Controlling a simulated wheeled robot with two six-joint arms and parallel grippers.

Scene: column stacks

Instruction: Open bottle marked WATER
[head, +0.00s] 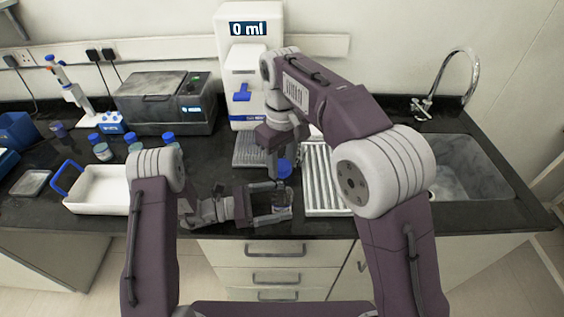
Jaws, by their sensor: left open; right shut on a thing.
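A small clear bottle (282,197) stands near the counter's front edge, in the middle of the head view. Any marking on it is too small to read. My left gripper (277,207) is open, with its fingers on either side of the bottle's body. A blue cap (285,169) is directly above the bottle. My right gripper (280,171) points down from above and is shut on the cap. I cannot tell whether the cap still touches the bottle's neck, as the fingers hide part of it.
A white dispenser (252,60) reading "0 ml" stands behind. Several blue-capped bottles (101,150) stand at left, near a white tray (100,190) with a blue handle. A ribbed draining rack (322,180) and a sink (470,170) are at right.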

